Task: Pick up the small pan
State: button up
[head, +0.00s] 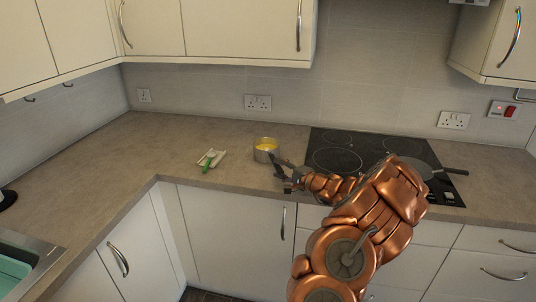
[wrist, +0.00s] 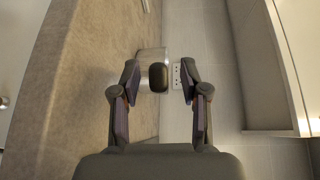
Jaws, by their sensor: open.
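The small pan (head: 266,155) is a metal pot with something yellow inside, upright on the worktop left of the hob. In the wrist view, its dark handle end (wrist: 158,77) points at the camera, with part of the metal body (wrist: 152,56) behind it. My gripper (head: 280,170) is just in front of and right of the pan. The wrist view shows my gripper (wrist: 159,83) open, with one finger on each side of the handle and a gap on both sides. In the head view my gripper hides most of the handle.
A small white tray (head: 218,155) with a green-handled utensil (head: 209,161) lies left of the pan. A black hob (head: 340,140) is on the right, with a larger pan (head: 415,167) partly behind my arm. A sink (head: 22,255) is at lower left. The left worktop is mostly clear.

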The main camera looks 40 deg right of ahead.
jog(key=shift+w, duration=0.25)
grip_shut()
dwell(0.7)
